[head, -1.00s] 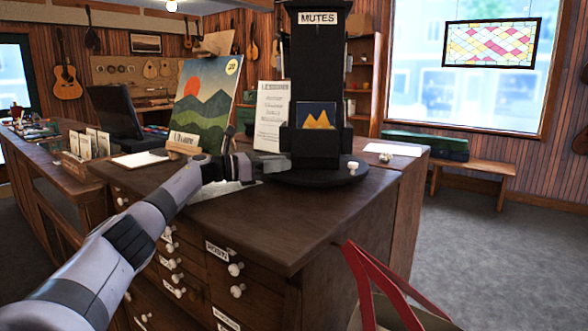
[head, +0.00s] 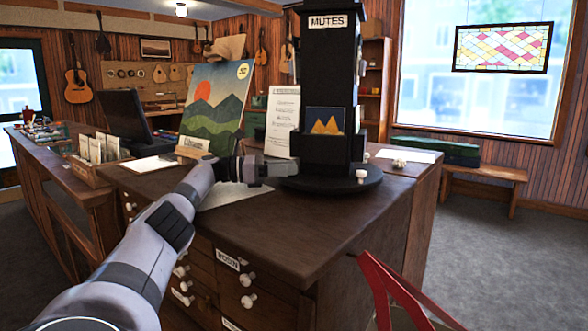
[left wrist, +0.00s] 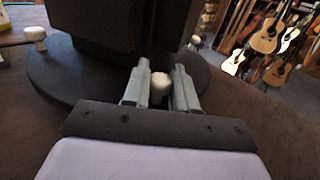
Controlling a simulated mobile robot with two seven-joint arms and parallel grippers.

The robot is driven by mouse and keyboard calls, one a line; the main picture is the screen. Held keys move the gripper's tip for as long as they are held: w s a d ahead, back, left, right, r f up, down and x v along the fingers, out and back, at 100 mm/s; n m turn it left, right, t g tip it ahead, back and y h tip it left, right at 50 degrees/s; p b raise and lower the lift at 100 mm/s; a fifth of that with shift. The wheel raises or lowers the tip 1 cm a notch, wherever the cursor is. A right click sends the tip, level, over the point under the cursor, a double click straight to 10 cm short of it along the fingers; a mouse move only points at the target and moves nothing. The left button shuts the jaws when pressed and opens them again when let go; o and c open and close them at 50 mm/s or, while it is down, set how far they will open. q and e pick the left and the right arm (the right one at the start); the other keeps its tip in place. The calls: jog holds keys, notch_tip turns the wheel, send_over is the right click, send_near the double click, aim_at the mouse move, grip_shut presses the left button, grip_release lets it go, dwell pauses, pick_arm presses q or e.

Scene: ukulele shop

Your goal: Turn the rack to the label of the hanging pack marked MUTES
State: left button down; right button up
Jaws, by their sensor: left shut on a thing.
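The rack (head: 324,80) is a tall black tower on a round black base (head: 352,184) at the counter's right part. A white MUTES label (head: 328,22) is at its top. A dark blue card with orange peaks (head: 325,121) sits low on its front. I cannot read any hanging pack's marking. White knobs stand on the base, one at its right (head: 361,174). My left gripper (head: 292,168) is at the base's front left. In the left wrist view its fingers (left wrist: 160,88) are shut on a white knob (left wrist: 160,82). My right gripper is not in view.
A mountain picture (head: 215,105) and a printed sign (head: 283,120) stand left of the rack. Paper (head: 232,195) lies under my left wrist. The counter front (head: 300,235) is clear.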

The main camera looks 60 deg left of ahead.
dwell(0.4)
pick_arm(q)
jog(key=c, duration=1)
grip_release()
jog(key=shift+o, duration=0.2)
jog(key=v, duration=0.6)
jog(key=shift+b, duration=0.35)
jog(key=shift+s+a, duration=0.25)
jog(key=shift+s, duration=0.25)
